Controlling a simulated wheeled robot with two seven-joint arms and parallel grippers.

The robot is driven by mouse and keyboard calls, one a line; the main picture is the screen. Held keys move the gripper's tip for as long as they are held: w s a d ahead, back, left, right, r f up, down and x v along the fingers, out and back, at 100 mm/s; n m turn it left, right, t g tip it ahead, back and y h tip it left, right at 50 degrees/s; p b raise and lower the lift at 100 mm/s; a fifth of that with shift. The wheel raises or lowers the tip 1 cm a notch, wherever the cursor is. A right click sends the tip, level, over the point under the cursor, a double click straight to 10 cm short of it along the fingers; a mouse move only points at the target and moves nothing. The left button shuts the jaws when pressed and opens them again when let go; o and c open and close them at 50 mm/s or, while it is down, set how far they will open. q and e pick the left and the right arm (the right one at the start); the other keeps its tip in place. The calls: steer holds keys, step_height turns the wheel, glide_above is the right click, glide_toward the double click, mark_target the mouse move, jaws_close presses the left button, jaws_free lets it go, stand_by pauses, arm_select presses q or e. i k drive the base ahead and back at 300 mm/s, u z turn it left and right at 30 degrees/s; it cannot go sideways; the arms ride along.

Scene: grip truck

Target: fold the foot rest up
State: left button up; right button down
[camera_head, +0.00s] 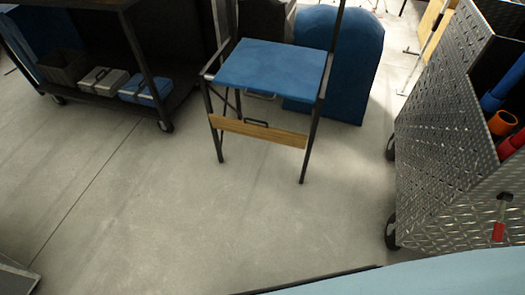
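A tall folding chair with a blue seat (270,65) and thin black legs stands at the upper middle of the head view. The foot rest (280,136) is a light wooden board across the chair's front legs, well below the seat. A small black handle (256,123) sits at the middle of its upper edge. I cannot tell the board's exact tilt from this angle. Neither of my grippers is in view, and nothing touches the foot rest.
A dark cart (135,20) on wheels with cases on its lower shelf stands at the left. A metal diamond-plate cart (445,140) stands at the right. A blue rounded panel (345,65) is behind the chair. The concrete floor before the chair is clear.

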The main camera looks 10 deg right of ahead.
mark_target(266, 133)
steer(key=u, duration=0.85)
steer(key=i, duration=1.05)
steer(key=z, duration=0.85)
steer(key=i, duration=0.45)
steer(key=z, duration=0.4)
